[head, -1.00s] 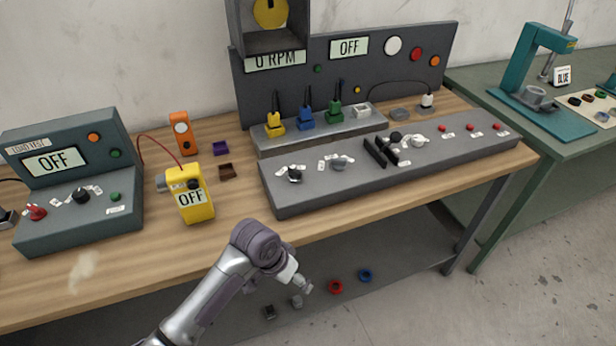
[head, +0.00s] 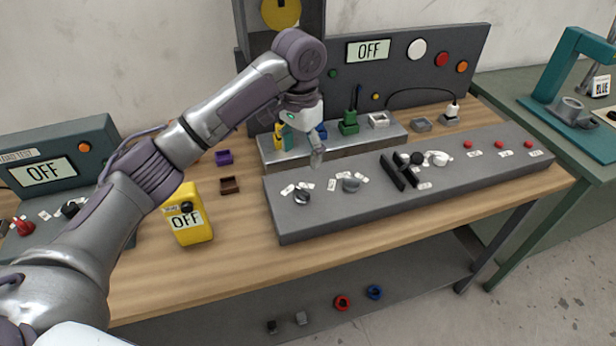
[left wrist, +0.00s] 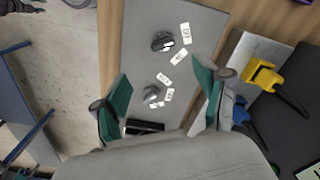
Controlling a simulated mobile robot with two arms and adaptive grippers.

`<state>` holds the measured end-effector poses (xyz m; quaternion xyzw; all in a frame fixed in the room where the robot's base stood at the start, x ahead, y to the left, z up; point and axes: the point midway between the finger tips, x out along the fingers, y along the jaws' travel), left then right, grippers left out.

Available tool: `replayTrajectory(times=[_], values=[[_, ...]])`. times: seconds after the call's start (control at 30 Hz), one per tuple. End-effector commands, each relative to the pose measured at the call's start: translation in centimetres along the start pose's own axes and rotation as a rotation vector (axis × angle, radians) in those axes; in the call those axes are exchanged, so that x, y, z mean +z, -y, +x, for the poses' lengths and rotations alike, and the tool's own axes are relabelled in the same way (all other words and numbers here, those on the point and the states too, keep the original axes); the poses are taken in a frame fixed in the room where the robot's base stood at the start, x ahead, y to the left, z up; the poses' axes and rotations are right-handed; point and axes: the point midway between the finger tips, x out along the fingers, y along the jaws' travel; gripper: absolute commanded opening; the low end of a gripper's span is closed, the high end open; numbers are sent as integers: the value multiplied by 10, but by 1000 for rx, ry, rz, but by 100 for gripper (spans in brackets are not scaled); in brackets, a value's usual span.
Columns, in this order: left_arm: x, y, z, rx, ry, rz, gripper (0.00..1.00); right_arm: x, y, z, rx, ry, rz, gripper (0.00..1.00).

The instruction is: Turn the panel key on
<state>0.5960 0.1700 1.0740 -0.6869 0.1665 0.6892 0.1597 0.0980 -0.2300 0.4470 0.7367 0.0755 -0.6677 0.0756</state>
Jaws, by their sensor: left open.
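The long grey control console (head: 400,205) on the bench carries a dark rotary control (head: 302,197) near its left end and a grey rotary control (head: 350,184) to the right of it, both with small white labels around. I cannot tell for sure which one is the panel key. My left gripper (head: 316,150) hangs above the console's left rear part, pointing down, apart from both controls. In the left wrist view, the green fingers (left wrist: 160,76) are spread and empty, with the dark control (left wrist: 162,41) and grey control (left wrist: 151,94) visible below between them. My right gripper is not in view.
Behind the console, a raised block (head: 285,154) holds yellow, blue and green (head: 349,124) plugs, partly hidden by my arm. A panel display (head: 367,49) reads OFF. Black bars (head: 399,172) stand up mid-console. A yellow meter (head: 188,218) stands at left.

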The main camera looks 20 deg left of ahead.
Motion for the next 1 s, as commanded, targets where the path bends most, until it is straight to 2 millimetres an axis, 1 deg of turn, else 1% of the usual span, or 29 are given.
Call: replayTrajectory(times=[0.03, 0.07, 0.17, 0.27, 0.4, 0.47, 0.6, 0.8, 0.9, 1.0], values=[[0, 4, -8, -5, 4, -9, 73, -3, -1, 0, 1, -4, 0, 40], [0, 6, -10, -6, 7, -12, 73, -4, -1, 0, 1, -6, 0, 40], [0, 7, -8, -7, 10, -15, 73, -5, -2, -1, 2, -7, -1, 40], [1, 7, 6, -5, 13, -14, 73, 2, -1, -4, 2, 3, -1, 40], [1, 7, 33, -6, 13, -14, 73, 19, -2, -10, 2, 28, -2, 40], [2, 7, 46, -6, 12, -13, 73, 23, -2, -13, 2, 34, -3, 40], [2, 7, 76, -6, 11, -13, 73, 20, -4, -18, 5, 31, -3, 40], [1, 7, 109, -6, 9, -13, 73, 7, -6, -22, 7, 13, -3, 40], [1, 7, 118, -6, 7, -12, 73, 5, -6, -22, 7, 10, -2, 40], [1, 7, 123, -7, 7, -12, 73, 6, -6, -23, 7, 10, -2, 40]])
